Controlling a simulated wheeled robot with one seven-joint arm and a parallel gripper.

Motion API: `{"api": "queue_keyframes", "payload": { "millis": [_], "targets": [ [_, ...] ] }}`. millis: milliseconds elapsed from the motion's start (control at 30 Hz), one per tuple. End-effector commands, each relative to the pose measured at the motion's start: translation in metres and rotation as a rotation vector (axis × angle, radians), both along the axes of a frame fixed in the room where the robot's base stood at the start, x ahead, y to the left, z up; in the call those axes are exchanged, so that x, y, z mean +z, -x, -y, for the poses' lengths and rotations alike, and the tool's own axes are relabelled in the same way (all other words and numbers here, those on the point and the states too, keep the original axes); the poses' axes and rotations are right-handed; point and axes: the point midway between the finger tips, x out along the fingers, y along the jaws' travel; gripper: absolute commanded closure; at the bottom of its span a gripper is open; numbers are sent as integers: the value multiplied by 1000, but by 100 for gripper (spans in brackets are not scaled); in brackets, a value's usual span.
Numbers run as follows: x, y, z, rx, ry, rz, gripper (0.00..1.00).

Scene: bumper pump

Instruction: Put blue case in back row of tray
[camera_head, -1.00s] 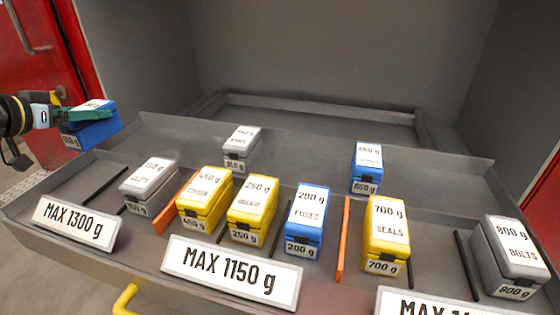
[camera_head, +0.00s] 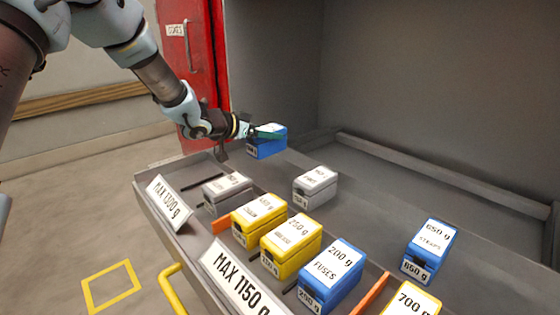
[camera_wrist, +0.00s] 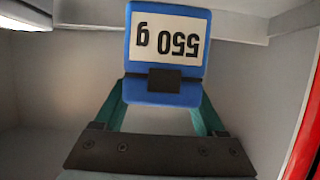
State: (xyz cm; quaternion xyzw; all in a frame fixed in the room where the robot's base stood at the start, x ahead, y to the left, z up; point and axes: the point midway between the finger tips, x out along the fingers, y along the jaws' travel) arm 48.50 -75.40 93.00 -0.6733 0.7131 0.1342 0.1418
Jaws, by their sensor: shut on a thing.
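A blue case (camera_head: 266,147) is held in my gripper (camera_head: 268,131) above the far left part of the grey tray (camera_head: 290,160). In the wrist view the blue case (camera_wrist: 168,62) has a white label that reads 550 g upside down. The teal fingers of my gripper (camera_wrist: 160,108) are on either side of it. The case looks level. Its exact height over the tray is hard to tell. In the back row stand a grey case (camera_head: 315,187) and another blue case (camera_head: 430,250) marked 650 g, with bare tray between them.
The front row holds a grey case (camera_head: 226,190), two yellow cases (camera_head: 291,245) and a blue 200 g case (camera_head: 331,275), with orange dividers between sections. Front signs read MAX 1300 g (camera_head: 170,203) and MAX 1150 g (camera_head: 240,282). A red cabinet (camera_head: 192,70) stands behind left.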

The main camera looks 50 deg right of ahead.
Motion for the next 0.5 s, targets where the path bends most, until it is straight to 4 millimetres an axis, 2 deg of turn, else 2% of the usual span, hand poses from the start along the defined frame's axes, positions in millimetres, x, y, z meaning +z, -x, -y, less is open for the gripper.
{"api": "queue_keyframes", "payload": {
  "millis": [100,333,500],
  "targets": [
    [-18,1,1,-1,1,-1,100],
    [-33,0,1,-1,2,0,100],
    [-56,0,0,-1,1,-1,100]
  ]
}}
